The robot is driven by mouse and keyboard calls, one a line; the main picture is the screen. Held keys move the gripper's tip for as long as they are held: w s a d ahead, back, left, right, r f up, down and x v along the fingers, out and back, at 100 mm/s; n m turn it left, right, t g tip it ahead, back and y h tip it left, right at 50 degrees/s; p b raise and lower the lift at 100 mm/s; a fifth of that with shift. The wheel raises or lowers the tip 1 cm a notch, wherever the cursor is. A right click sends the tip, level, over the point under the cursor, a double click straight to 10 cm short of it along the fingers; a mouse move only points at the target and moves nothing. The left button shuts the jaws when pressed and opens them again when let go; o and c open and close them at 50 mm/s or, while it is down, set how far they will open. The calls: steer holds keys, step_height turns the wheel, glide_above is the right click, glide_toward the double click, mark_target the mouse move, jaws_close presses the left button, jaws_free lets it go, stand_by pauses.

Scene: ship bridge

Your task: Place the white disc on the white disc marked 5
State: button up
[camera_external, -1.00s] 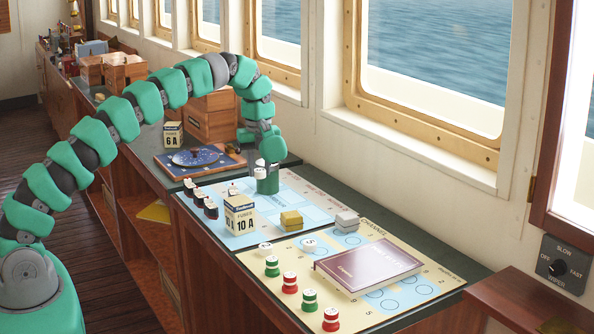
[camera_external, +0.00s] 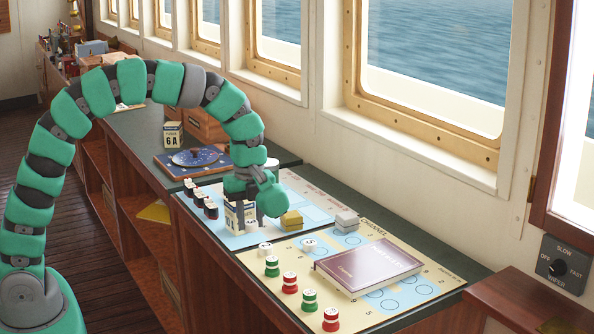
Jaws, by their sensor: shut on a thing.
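The fuse box (camera_external: 231,216) stands close beside my gripper and is partly hidden. Red and green pieces (camera_external: 290,283) line the chart's left edge.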

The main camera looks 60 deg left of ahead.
steer(key=s+d, duration=0.1)
steer(key=s, duration=0.1)
glide_above(310, 242)
step_height(310, 242, down, 2)
steer(key=shift+s, duration=0.15)
stand_by(0.5)
steer(key=shift+f, duration=1.75)
steer(key=shift+f, duration=0.1)
steer(key=o, duration=0.9)
steer(key=shift+o, duration=0.2)
